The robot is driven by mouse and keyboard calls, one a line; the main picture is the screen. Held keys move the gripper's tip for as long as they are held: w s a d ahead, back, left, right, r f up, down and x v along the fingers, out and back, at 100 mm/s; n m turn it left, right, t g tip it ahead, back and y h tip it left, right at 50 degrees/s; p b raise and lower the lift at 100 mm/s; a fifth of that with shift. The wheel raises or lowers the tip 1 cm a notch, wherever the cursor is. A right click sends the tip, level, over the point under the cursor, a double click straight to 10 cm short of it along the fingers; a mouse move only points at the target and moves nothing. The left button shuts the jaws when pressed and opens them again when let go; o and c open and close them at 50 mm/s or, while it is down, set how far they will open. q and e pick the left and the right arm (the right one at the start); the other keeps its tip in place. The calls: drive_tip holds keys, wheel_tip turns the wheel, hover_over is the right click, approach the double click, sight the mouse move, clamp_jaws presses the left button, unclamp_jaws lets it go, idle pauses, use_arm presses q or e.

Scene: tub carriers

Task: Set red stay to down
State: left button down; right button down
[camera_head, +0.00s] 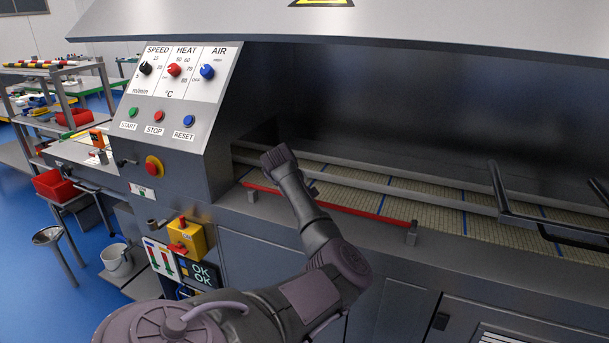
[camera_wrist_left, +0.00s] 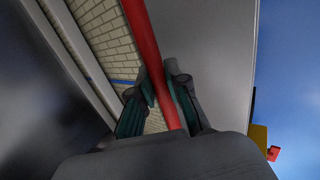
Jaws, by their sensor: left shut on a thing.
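The red stay (camera_head: 362,213) is a long thin red bar lying low along the front edge of the machine's belt bed. It runs from near a small grey post (camera_head: 251,194) on the left to another post (camera_head: 411,233) on the right. My left arm crosses in front of its middle in the head view, and the fingertips cannot be made out there. In the left wrist view the red stay (camera_wrist_left: 140,28) passes between the dark fingers of my left gripper (camera_wrist_left: 162,84), which is shut on it. My right gripper is not in view.
A sloped control panel (camera_head: 182,85) with knobs and buttons stands left of the bed. A black handle frame (camera_head: 545,222) is at the right. A yellow box (camera_head: 188,240) hangs on the machine's front. Blue floor and workbenches are at far left.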

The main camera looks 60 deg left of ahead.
use_arm(q)
drive_tip(key=shift+d+f, duration=0.1)
drive_tip(key=shift+f, duration=0.3)
drive_tip(key=shift+f, duration=0.1)
drive_tip(key=c, duration=1.1)
unclamp_jaws()
drive_tip(key=shift+f, duration=0.15)
drive_tip(key=shift+c, duration=0.2)
drive_tip(key=shift+s+r, duration=0.25)
drive_tip(key=shift+r, duration=0.45)
drive_tip(key=v, duration=1)
drive_tip(key=shift+s+r, duration=0.2)
drive_tip(key=shift+s, duration=0.1)
